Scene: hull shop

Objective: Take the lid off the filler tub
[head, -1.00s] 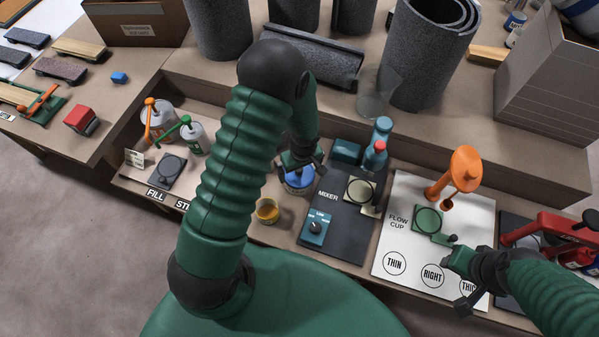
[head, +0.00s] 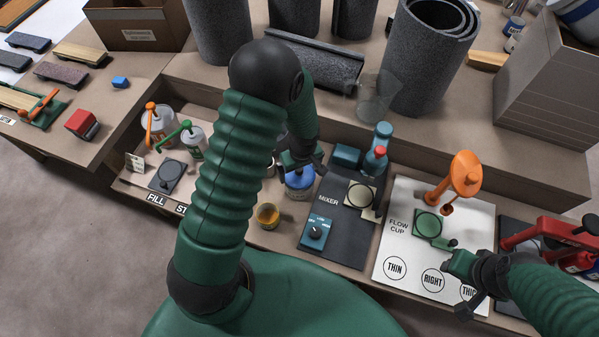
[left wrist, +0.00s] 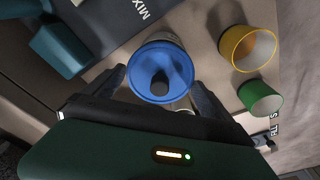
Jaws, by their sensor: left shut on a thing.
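The filler tub (head: 298,193) stands left of the mixer mat, largely covered by its round blue lid (head: 300,177). In the left wrist view the lid (left wrist: 158,58) faces the camera, with a dark knob in its middle. My left gripper (head: 300,163) is above the tub, shut on the blue lid, with a finger on either side of it in the left wrist view. I cannot tell whether the lid is clear of the tub's rim. My right gripper (head: 458,285) is open and empty over the flow cup board.
A yellow cup (head: 267,215) stands in front of the tub; a green cup (left wrist: 260,97) shows in the left wrist view. The mixer mat (head: 345,235) with a teal bottle (head: 382,138) is to the right. The flow cup board (head: 400,240) lies beyond.

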